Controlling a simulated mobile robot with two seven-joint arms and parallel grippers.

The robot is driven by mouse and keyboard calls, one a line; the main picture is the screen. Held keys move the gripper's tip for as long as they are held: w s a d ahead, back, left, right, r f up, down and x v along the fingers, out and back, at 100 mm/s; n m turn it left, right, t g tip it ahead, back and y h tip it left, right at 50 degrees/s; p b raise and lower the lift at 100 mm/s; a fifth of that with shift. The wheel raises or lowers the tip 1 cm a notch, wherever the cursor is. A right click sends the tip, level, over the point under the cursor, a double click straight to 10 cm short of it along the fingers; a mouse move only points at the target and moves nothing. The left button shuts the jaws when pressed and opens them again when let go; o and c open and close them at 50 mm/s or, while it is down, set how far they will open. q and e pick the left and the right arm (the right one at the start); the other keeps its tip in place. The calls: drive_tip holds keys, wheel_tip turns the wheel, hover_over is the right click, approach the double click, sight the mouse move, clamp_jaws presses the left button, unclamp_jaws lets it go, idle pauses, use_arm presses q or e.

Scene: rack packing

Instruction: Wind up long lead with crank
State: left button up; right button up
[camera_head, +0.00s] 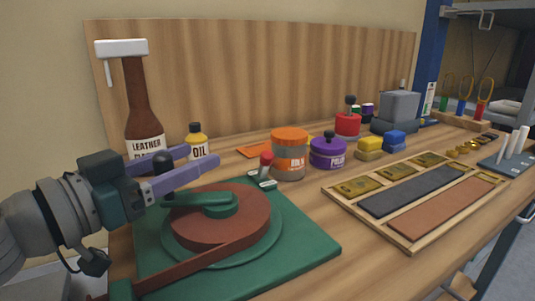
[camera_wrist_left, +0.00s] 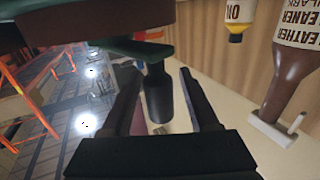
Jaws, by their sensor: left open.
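A brown lead (camera_head: 250,222) is coiled on a round green reel (camera_head: 270,245) on a green base (camera_head: 305,252). Its loose strap (camera_head: 185,274) runs off toward the lower left. A green crank arm (camera_head: 190,199) lies over the coil and carries an upright black knob (camera_head: 163,164) at its left end. My left gripper (camera_head: 200,160) is open at the knob. In the left wrist view, the knob (camera_wrist_left: 158,95) stands between the two open fingers, with visible gaps on both sides. My right gripper is not in view.
A leather cleaner bottle (camera_head: 137,95) and an oil bottle (camera_head: 197,142) stand behind the reel. An orange-lidded jar (camera_head: 290,155), a purple tin (camera_head: 327,152) and a wooden tray (camera_head: 408,240) stand to the right. A red-capped piece (camera_head: 266,160) is at the base's back edge.

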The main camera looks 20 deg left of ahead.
use_arm(q)
clamp_jaws()
idle(0.3)
idle(1.1)
